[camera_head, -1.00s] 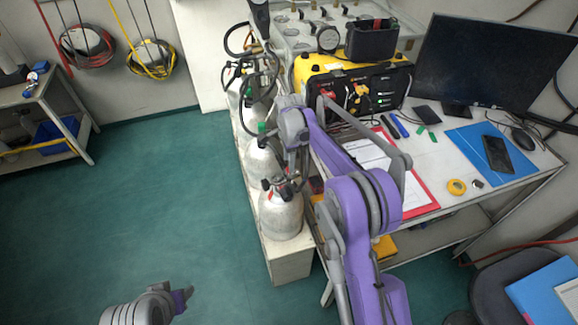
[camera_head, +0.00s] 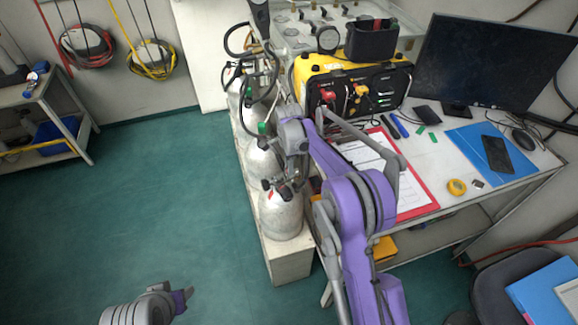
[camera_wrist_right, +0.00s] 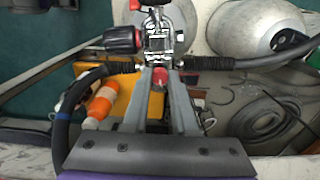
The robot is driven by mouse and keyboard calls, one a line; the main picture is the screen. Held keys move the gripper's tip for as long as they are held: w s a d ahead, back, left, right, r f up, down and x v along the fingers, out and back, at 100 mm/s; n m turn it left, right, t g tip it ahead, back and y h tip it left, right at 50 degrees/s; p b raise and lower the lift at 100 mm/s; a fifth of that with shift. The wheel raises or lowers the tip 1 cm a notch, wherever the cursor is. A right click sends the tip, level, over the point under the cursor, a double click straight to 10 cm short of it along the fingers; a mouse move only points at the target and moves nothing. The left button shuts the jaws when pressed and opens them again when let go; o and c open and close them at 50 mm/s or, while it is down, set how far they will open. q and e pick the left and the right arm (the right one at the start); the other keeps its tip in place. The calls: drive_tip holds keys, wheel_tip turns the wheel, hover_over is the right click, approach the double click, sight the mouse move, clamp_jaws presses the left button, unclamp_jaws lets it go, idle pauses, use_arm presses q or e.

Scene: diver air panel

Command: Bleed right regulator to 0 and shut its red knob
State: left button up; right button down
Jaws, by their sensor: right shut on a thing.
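Silver cylinders stand in a row on a white bench; the front cylinder (camera_head: 281,216) has a valve with dark fittings at its top. My right gripper (camera_head: 288,182) is at that valve. In the right wrist view, its fingers (camera_wrist_right: 160,77) are shut on a small red part (camera_wrist_right: 158,79) of a chrome regulator fitting (camera_wrist_right: 160,40). A black knob with a red end (camera_wrist_right: 122,40) sticks out to the left of the fitting, apart from the fingers. No gauge reading is legible. My left gripper (camera_head: 182,298) hangs over the floor; its finger gap is unclear.
A yellow panel case (camera_head: 330,70) with red and orange knobs stands on the table behind my right arm. A red clipboard (camera_head: 415,205) lies in front of it. Black hoses (camera_wrist_right: 250,62) run from the fitting. The green floor at left is clear.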

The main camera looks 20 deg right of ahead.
drive_tip(key=shift+n, duration=0.3)
drive_tip(key=n+b, duration=0.1)
drive_tip(key=n, duration=0.3)
drive_tip(key=shift+n, duration=0.3)
drive_tip(key=n+b, duration=0.1)
drive_tip(key=n, duration=0.4)
drive_tip(key=shift+n, duration=0.3)
drive_tip(key=n+b, duration=0.1)
drive_tip(key=n, duration=0.9)
drive_tip(key=shift+n, duration=0.3)
drive_tip(key=c, duration=0.7)
unclamp_jaws()
